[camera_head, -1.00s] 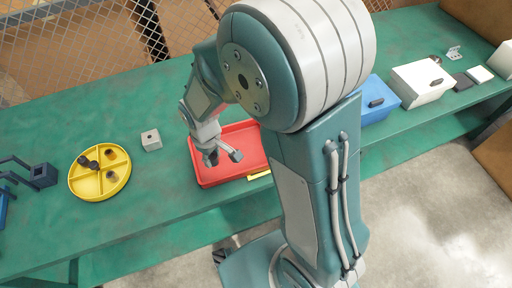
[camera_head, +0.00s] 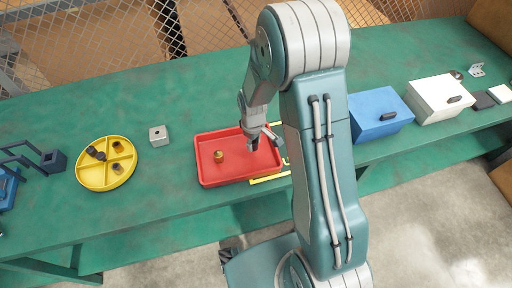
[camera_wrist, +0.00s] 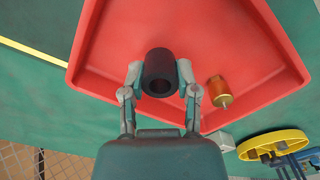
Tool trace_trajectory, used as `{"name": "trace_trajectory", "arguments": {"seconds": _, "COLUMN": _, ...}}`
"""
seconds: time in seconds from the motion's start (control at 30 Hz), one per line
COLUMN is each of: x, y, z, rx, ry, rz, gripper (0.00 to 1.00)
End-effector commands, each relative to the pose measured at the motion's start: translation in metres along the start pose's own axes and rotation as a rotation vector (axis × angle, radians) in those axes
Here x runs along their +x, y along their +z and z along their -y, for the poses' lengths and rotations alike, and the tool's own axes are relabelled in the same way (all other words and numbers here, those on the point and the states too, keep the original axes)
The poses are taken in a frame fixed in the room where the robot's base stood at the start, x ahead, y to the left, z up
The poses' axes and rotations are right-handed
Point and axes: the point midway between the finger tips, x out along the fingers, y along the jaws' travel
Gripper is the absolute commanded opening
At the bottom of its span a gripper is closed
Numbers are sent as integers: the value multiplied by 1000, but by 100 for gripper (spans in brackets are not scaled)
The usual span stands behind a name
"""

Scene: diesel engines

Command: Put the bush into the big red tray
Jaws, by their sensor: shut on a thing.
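The bush is a black hollow cylinder (camera_wrist: 160,72), held between the two fingers of my gripper (camera_wrist: 160,80) in the wrist view. My gripper (camera_head: 256,143) is over the right part of the big red tray (camera_head: 208,179) in the head view, and the bush there is small and hard to make out. The wrist view shows the red tray (camera_wrist: 120,45) beneath the bush. I cannot tell whether the bush touches the tray floor. A brass-orange cylindrical part (camera_head: 219,156) is in the tray; it also shows in the wrist view (camera_wrist: 219,90), beside the gripper.
A round yellow divided dish (camera_head: 95,181) with several small parts stands left of the tray. A grey block with a hole (camera_head: 159,136) sits between them. A blue box (camera_head: 375,118) and a white box (camera_head: 438,100) stand to the right. Yellow markings (camera_head: 271,178) border the tray.

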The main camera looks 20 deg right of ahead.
Motion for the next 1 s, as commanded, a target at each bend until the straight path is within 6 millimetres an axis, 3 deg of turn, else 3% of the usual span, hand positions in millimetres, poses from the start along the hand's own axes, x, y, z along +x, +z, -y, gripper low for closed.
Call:
{"name": "trace_trajectory", "arguments": {"seconds": 0.23, "x": 18, "y": -1, "z": -14, "rx": 0, "ry": 1, "rz": 1, "gripper": 8}}
{"name": "trace_trajectory", "arguments": {"seconds": 0.43, "x": 46, "y": 0, "z": -15, "rx": -1, "ry": -2, "rz": 1, "gripper": 8}}
{"name": "trace_trajectory", "arguments": {"seconds": 0.77, "x": 49, "y": -1, "z": -14, "rx": -1, "ry": 0, "rz": 0, "gripper": 8}}
{"name": "trace_trajectory", "arguments": {"seconds": 0.8, "x": 49, "y": -1, "z": -14, "rx": -1, "ry": 0, "rz": -1, "gripper": 54}}
{"name": "trace_trajectory", "arguments": {"seconds": 0.83, "x": 49, "y": -1, "z": -14, "rx": -1, "ry": 0, "rz": -1, "gripper": 67}}
{"name": "trace_trajectory", "arguments": {"seconds": 0.87, "x": 49, "y": -1, "z": -14, "rx": -1, "ry": 0, "rz": -1, "gripper": 75}}
{"name": "trace_trajectory", "arguments": {"seconds": 1.0, "x": 49, "y": -1, "z": -14, "rx": -1, "ry": 0, "rz": -1, "gripper": 75}}
